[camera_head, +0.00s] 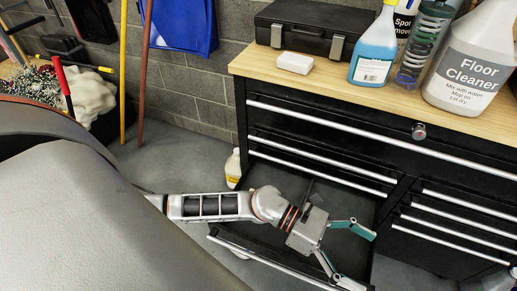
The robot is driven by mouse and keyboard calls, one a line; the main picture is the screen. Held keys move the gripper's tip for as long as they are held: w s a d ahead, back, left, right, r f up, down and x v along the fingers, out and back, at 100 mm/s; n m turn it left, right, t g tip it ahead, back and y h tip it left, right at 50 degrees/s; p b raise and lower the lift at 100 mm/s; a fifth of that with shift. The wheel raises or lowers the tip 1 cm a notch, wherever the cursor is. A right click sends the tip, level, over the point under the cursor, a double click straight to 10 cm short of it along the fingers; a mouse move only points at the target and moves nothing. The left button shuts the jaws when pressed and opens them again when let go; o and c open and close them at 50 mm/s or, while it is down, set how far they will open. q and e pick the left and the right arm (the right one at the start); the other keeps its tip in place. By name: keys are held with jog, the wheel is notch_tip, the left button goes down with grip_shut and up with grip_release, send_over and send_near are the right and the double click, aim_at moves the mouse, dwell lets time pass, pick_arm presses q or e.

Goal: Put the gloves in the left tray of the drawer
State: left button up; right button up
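A black drawer (262,242) low in the black cabinet is pulled out, its silver front edge toward the bottom of the view. My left gripper (358,260) is over the open drawer, near its right side. Its two teal-tipped fingers are spread apart and I see nothing between them. My arm and gripper cover part of the drawer's inside, and the trays in it cannot be made out clearly. I cannot make out any gloves. My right gripper is not in view.
The wooden top (330,88) holds a black case (305,28), a white bar (295,62), a blue spray bottle (374,50) and a Floor Cleaner jug (470,68). A white bottle (233,168) stands left of the cabinet. Closed drawers (455,222) are at right.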

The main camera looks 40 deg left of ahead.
pick_arm(q)
jog(key=w+a+n+t+y, duration=0.3)
jog(key=a+n+t, duration=0.25)
jog(key=n, duration=0.75)
jog(key=w+a+n+t+y, duration=0.3)
jog(key=n+t, duration=0.4)
jog(key=n, duration=0.6)
jog(key=s+a+f+n+g+y, duration=0.1)
jog(key=s+a+f+n+y, duration=0.1)
jog(key=s+a+f+n, duration=0.2)
jog(key=s+a+f+n+g+y, duration=0.1)
jog(key=s+a+f+n+y, duration=0.2)
jog(key=a+f+n, duration=0.3)
jog(key=s+a+f+n+g+y, duration=0.2)
jog(key=s+a+f+n, duration=0.3)
jog(key=f+n, duration=0.3)
jog(key=shift+s+a+n+y, duration=0.25)
jog(key=shift+a+n+y, duration=0.3)
jog(key=shift+n+y, duration=0.2)
